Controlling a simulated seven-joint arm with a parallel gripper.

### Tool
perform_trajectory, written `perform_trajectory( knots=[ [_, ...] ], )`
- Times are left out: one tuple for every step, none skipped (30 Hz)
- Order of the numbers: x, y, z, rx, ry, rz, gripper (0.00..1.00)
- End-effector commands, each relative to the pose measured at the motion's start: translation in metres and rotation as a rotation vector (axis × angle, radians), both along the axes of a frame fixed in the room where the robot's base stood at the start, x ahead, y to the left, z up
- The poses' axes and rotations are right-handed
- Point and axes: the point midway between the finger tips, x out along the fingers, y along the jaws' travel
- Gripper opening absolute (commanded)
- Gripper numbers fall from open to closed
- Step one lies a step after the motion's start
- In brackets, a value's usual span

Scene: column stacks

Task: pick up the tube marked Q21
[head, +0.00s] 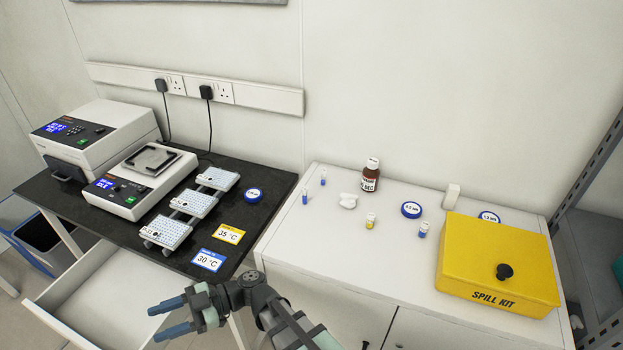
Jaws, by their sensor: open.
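Several small tubes stand on the white cabinet top (300,240). Two slim blue-and-white tubes, one nearer (305,197) and one farther back (323,178), are at its left. A wider tube with a yellow lower part (370,221) stands near the middle. A wider tube with a blue lower part (424,230) stands to its right. Their markings are too small to read, so I cannot tell which is Q21. My gripper (168,319) is open and empty, pointing left over the open drawer at the lower left, apart from all the tubes.
A brown bottle (370,176), a crumpled white item (348,201), a blue-rimmed disc (411,209) and a white block (451,196) surround the tubes. A yellow spill kit (495,262) fills the right. An open drawer (110,305) juts out below the black bench (268,180).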

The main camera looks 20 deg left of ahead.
Motion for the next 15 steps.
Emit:
perform_trajectory(
  knots=[
    [-0.004,0.007,0.008,0.009,0.003,0.003,0.5],
    [-0.006,0.01,0.013,0.015,0.006,0.005,0.5],
    [-0.001,0.014,0.015,0.003,-0.001,0.007,0.5],
    [0.002,0.017,0.016,-0.007,-0.008,0.01,0.5],
    [0.004,0.019,0.017,-0.02,-0.017,0.014,0.5],
    [0.008,0.022,0.019,-0.032,-0.026,0.019,0.5],
    [0.01,0.024,0.02,-0.043,-0.034,0.022,0.5],
    [0.012,0.027,0.021,-0.055,-0.04,0.025,0.5],
    [0.016,0.03,0.023,-0.07,-0.052,0.028,0.5],
    [0.019,0.033,0.025,-0.081,-0.059,0.03,0.5],
    [0.021,0.035,0.027,-0.093,-0.068,0.033,0.5],
    [0.026,0.039,0.029,-0.112,-0.079,0.035,0.5],
    [0.029,0.042,0.031,-0.124,-0.088,0.036,0.5],
    [0.033,0.045,0.034,-0.139,-0.098,0.037,0.5],
    [0.038,0.049,0.037,-0.16,-0.111,0.038,0.5]
  ],
)
